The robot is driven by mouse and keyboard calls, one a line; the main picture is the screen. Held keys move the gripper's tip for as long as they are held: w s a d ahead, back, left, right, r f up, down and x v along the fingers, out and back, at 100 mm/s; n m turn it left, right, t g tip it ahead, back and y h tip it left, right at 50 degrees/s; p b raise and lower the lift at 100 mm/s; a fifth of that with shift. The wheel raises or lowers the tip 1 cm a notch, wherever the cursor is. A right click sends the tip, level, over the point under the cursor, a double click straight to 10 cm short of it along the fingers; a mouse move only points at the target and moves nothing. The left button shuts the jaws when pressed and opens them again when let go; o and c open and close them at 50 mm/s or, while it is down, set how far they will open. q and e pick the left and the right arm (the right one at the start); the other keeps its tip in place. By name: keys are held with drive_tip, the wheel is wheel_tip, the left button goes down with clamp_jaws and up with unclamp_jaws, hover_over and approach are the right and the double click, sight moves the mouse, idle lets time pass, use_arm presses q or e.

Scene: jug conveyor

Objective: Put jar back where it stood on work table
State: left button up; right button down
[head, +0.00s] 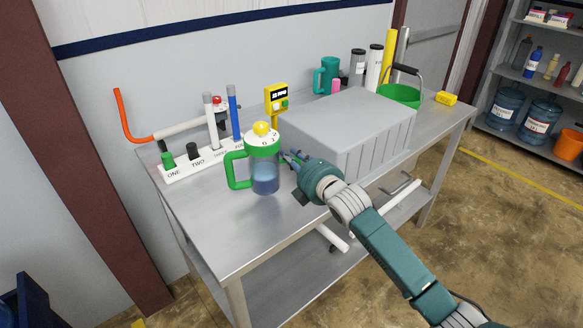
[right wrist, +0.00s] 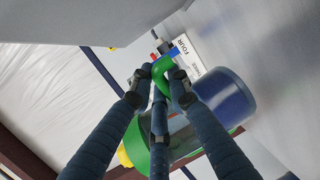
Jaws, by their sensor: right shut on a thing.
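The jar (head: 264,172) is clear with blue liquid, a green lid and handle, and a yellow knob. In the head view it is upright over the left half of the work table (head: 228,232); I cannot tell whether its base touches the top. My right gripper (head: 288,158) reaches it from the right and is shut on it. In the right wrist view the fingers (right wrist: 160,78) close around a green handle part (right wrist: 163,68), with the jar's blue lower part (right wrist: 226,96) to the right. The fingertips are partly hidden in the head view. My left gripper is not in view.
A large grey box (head: 345,122) stands close right of the jar. Behind are a white numbered strip (head: 195,168) with coloured pegs and a yellow device (head: 276,98). A green bucket (head: 400,95) and several bottles stand at the back right. The table's front left is clear.

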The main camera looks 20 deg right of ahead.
drive_tip(key=shift+f, duration=1.5)
drive_tip(key=shift+f, duration=0.15)
drive_tip(key=c, duration=1.7)
unclamp_jaws()
drive_tip(key=shift+f, duration=0.2)
drive_tip(key=shift+o, duration=0.2)
drive_tip(key=shift+r, duration=0.25)
drive_tip(key=b+v, duration=0.1)
drive_tip(key=v, duration=1.1)
